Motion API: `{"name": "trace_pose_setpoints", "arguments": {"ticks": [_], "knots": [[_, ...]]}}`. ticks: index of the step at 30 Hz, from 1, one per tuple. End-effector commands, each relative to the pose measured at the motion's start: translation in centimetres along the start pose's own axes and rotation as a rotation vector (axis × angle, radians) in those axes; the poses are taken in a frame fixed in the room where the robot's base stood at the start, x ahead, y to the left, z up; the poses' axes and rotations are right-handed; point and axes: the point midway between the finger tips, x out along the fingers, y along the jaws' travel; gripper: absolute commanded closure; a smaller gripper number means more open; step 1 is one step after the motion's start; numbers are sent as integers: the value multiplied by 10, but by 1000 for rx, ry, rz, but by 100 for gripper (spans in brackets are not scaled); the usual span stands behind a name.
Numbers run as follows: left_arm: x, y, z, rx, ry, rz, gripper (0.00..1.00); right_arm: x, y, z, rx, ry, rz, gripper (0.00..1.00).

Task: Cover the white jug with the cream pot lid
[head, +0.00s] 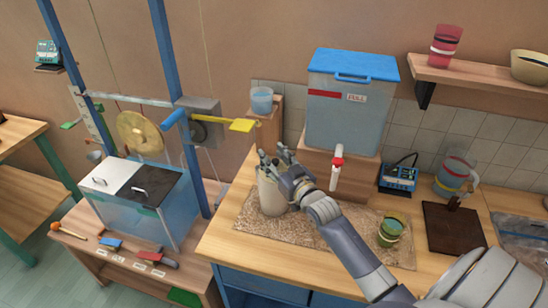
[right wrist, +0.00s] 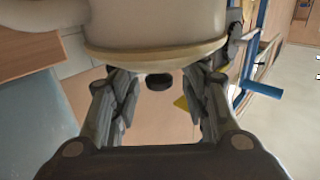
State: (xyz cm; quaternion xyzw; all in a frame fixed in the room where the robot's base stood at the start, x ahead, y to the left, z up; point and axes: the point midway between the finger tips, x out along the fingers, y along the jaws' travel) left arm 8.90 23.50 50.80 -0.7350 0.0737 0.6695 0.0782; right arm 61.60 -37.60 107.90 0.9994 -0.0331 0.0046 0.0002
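The white jug (head: 272,193) stands upright on a speckled mat on the wooden counter. Its pale body also fills the top of the right wrist view (right wrist: 155,22). The cream pot lid (right wrist: 155,56) sits across the jug's mouth, with a small dark knob facing my gripper. In the head view the lid is mostly hidden by my fingers. My right gripper (head: 273,157) is at the jug's top. In the right wrist view its fingers (right wrist: 160,95) are spread apart on either side of the knob, with nothing visibly gripped. My left gripper is not in view.
A blue-lidded tank (head: 347,105) with a red-handled tap stands behind the jug. A green cup (head: 390,232) is at the mat's right end, near a dark board (head: 453,229). A frame with a brass gong (head: 140,133) and a yellow paddle (head: 230,124) stands left.

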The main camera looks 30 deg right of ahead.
Motion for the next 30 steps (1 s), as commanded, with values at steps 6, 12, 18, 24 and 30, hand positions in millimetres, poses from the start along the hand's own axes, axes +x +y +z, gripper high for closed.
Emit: {"name": "trace_pose_setpoints", "arguments": {"ticks": [6, 12, 18, 24, 30], "knots": [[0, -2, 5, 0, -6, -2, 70, -4, 0, 1, 0, -1, 0, 59], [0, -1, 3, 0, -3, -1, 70, -27, 0, 2, 1, -3, 0, 59], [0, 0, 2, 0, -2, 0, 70, -64, 0, 1, -1, -3, 0, 59], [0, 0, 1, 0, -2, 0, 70, -96, 0, 1, 0, -3, 0, 59], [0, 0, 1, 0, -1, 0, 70, -115, 0, 1, 1, -1, 0, 59]]}}
